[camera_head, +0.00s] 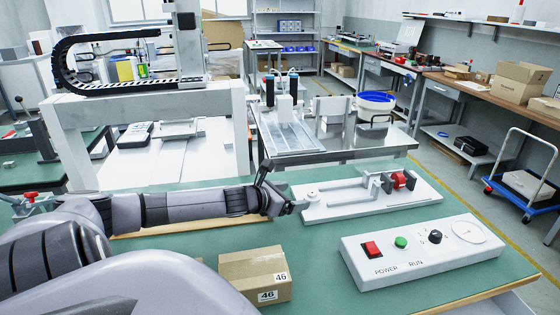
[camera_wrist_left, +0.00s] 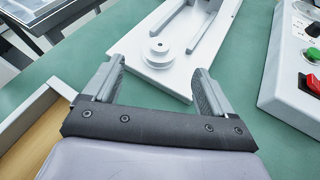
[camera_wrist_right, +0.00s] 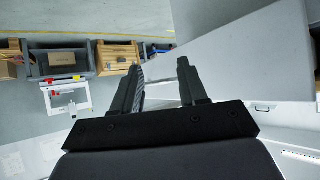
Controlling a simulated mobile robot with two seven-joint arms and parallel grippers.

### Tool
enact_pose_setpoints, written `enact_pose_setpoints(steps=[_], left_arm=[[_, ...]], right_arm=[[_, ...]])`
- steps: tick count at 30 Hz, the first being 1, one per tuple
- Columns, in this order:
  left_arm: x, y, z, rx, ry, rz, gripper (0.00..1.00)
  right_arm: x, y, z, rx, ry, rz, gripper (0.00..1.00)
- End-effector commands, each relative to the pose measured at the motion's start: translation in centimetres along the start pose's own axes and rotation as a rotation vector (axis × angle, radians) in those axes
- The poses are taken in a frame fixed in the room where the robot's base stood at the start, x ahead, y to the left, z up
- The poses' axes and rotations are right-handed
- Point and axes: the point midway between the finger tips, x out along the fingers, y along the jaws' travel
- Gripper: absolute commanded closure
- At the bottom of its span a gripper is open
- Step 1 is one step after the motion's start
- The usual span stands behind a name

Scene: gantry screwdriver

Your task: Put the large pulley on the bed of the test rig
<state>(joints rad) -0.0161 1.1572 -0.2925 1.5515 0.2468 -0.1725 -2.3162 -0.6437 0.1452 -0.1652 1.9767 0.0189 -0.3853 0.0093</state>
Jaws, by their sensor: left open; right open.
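A pale round pulley (camera_head: 313,195) sits at the left end of the white bed of the test rig (camera_head: 345,208). In the left wrist view the pulley (camera_wrist_left: 157,50) lies flat on the bed (camera_wrist_left: 190,80), with a smaller round piece on top; I cannot tell its size class. My left gripper (camera_head: 284,187) is open and empty beside that end of the bed. In the left wrist view the pulley shows just beyond the gap between its fingers (camera_wrist_left: 158,68), apart from them. My right gripper (camera_wrist_right: 162,68) is open and empty, away from the rig.
A control box (camera_head: 420,252) with red and green buttons stands at the right front of the green table. A cardboard box (camera_head: 255,276) marked 46 stands at the front. A wood-bottomed tray (camera_wrist_left: 35,125) lies at the left. A red part (camera_head: 399,180) sits at the rig's right end.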

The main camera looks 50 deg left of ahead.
Motion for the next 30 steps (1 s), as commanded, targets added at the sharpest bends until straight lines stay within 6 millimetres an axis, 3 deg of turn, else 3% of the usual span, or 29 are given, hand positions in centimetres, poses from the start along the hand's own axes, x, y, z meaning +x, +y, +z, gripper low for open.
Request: enact_pose_setpoints(steps=[15,30], left_arm=[[-3.6,0.0,0.0,0.002,0.002,0.000,0.15],[-4.1,0.0,0.1,0.002,-0.001,0.000,0.15]], right_arm=[[-0.5,-0.1,-0.5,0.001,0.006,0.002,0.57],[-0.5,0.1,-0.1,-0.001,-0.004,0.005,0.57]])
